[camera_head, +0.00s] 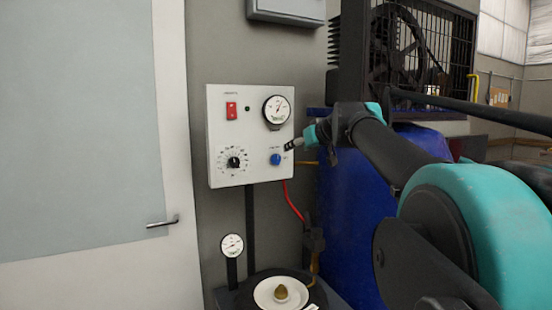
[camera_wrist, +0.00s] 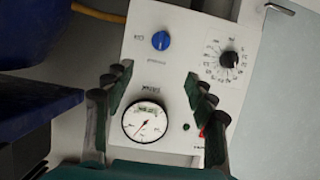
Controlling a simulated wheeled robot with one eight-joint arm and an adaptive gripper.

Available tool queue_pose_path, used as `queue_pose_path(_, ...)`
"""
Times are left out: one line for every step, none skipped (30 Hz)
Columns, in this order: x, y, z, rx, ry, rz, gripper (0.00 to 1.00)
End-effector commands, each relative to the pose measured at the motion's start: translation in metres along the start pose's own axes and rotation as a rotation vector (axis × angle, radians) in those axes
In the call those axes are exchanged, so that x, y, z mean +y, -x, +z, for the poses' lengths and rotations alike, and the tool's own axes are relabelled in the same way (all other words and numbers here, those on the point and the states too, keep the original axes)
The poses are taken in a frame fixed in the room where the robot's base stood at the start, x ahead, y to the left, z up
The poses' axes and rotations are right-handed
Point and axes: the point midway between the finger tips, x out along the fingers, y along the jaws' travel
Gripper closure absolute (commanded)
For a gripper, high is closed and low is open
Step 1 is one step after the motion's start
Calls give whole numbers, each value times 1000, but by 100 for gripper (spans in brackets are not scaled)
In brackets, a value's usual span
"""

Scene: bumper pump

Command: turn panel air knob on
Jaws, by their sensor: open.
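The white control panel (camera_head: 255,178) is mounted on the grey wall. A blue knob (camera_head: 276,160) is at its lower right; its label is too small to read. In the wrist view the blue knob (camera_wrist: 161,41) lies beyond and between my fingertips, with a pale pointer mark on its face. My gripper (camera_head: 291,144) is in front of the panel's right edge, just above and right of the blue knob. In the wrist view my gripper (camera_wrist: 153,82) is open and empty, its fingers spread either side of the pressure gauge (camera_wrist: 146,120), apart from the knob.
The panel also has a red switch (camera_head: 231,110), a black dial (camera_head: 234,161) and the gauge (camera_head: 276,111). A blue tank (camera_head: 345,215) stands right of the panel. A red hose (camera_head: 292,203) hangs below. A small gauge (camera_head: 232,246) and white dish (camera_head: 266,295) are lower down.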

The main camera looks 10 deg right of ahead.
Motion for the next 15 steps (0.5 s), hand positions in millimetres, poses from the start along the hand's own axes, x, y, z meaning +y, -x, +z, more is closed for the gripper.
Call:
queue_pose_path(-1,-9,0,-1,3,-3,44)
queue_pose_path(-1,-15,0,-1,2,-3,44)
queue_pose_path(-1,-22,0,0,1,-3,44)
queue_pose_path(-1,-28,0,0,1,-3,44)
queue_pose_path(-1,-34,0,-1,3,-3,44)
queue_pose_path(-1,-42,0,-1,2,-4,44)
queue_pose_path(-2,-48,0,-1,1,-4,44)
queue_pose_path(-1,-54,0,-1,1,-3,44)
queue_pose_path(-1,-63,0,-1,2,-3,44)
queue_pose_path(-1,-68,0,-1,2,-3,44)
queue_pose_path(-1,-74,1,-1,1,-3,44)
queue_pose_path(-1,-82,0,-1,1,-3,44)
queue_pose_path(-1,-88,0,-1,1,-3,44)
queue_pose_path(-1,-94,0,-2,1,-3,44)
queue_pose_path(-2,-102,1,-1,1,-3,44)
